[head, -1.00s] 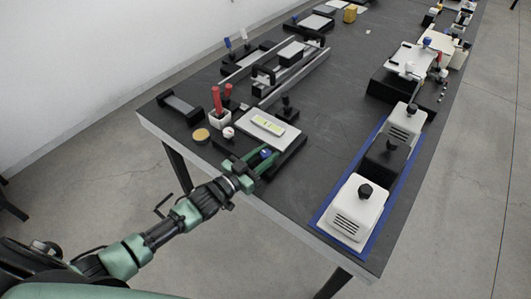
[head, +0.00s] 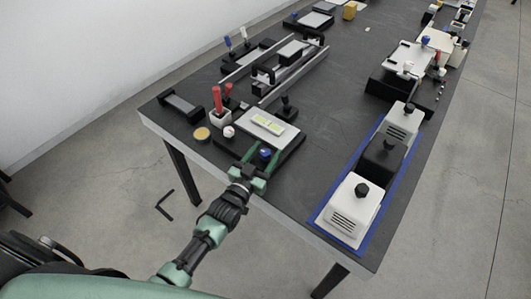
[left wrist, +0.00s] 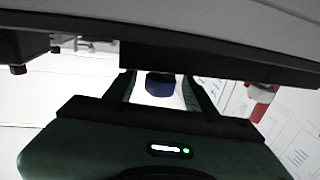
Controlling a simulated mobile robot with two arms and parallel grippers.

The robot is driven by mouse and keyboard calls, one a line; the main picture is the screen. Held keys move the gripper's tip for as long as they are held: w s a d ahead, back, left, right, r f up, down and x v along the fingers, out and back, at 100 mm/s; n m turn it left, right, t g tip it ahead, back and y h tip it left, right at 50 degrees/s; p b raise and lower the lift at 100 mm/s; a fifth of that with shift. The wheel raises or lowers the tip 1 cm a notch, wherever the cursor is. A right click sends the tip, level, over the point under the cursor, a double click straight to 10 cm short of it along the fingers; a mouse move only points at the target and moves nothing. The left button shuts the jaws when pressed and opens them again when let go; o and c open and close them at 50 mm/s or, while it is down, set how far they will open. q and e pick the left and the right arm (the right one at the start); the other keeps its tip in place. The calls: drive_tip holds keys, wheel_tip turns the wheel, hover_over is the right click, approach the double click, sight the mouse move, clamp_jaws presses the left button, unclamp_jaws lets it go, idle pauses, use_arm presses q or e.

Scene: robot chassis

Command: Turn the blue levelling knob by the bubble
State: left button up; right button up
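The blue knob (head: 265,154) sits at the near edge of a black base, by a light plate (head: 275,128) that carries a yellow-green bubble vial (head: 267,123). My left gripper (head: 260,165) reaches in from the near table edge, its fingers on either side of the knob. In the left wrist view the blue knob (left wrist: 160,86) lies between the two green fingers (left wrist: 160,92), with a gap on each side. The gripper is open and holds nothing. My right gripper is not in view.
A black post (head: 287,109) stands behind the plate. White and black housings on a blue mat (head: 322,211) are at the right, with bare table between.

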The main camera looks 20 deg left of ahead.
sight(263, 158)
use_arm(q)
drive_tip(key=shift+s+f, duration=0.1)
drive_tip(key=shift+f, duration=0.05)
drive_tip(key=shift+s+a, duration=0.1)
drive_tip(key=shift+s, duration=0.2)
drive_tip(key=s, duration=0.4)
drive_tip(key=s+a, duration=0.1)
drive_tip(key=s, duration=0.2)
drive_tip(key=shift+a+b, duration=0.1)
drive_tip(key=shift+b, duration=0.3)
